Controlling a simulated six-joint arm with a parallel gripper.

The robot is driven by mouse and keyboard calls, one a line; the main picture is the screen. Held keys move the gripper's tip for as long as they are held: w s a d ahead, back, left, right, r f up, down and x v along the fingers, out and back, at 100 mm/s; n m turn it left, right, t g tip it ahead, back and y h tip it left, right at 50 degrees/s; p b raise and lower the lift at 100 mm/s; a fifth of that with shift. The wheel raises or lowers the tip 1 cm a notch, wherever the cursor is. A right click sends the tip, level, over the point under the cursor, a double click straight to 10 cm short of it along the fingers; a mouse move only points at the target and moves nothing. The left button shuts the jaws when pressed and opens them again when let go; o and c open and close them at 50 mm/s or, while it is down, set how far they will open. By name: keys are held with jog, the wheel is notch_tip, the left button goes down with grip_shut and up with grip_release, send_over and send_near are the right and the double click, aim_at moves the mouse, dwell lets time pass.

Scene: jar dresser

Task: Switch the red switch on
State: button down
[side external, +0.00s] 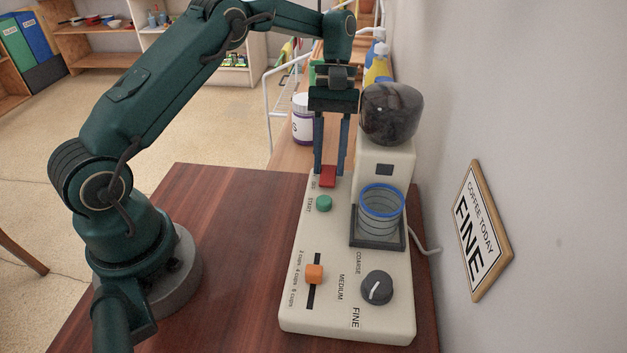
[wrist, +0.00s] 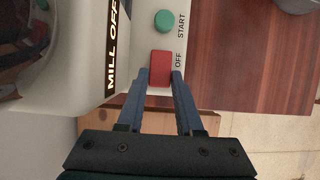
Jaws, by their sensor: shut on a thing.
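The red switch (side external: 327,176) is a small red rocker at the far end of the coffee grinder's cream base (side external: 340,328). In the wrist view the switch (wrist: 160,67) has the label OFF beside it, and a lit display (wrist: 118,45) on the grinder reads MILL OFF. My gripper (side external: 330,173) points down over the switch. In the wrist view my gripper (wrist: 161,77) has one blue finger on each side of the switch, shut on it. The switch's lower edge lies between the fingertips.
A green START button (side external: 324,203) is close to the switch. An orange slider (side external: 314,273), a dark dial (side external: 376,287) and a blue-rimmed cup (side external: 382,203) are on the grinder. The dark hopper (side external: 389,113) stands right of my fingers.

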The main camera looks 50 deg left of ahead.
jog(key=shift+w+a+f+g+h, duration=0.1)
jog(key=shift+g+h, duration=0.2)
jog(key=c, duration=0.8)
grip_release()
jog(key=shift+c, duration=0.2)
jog(key=shift+r+t+y, duration=0.2)
jog(key=shift+t+y, duration=0.3)
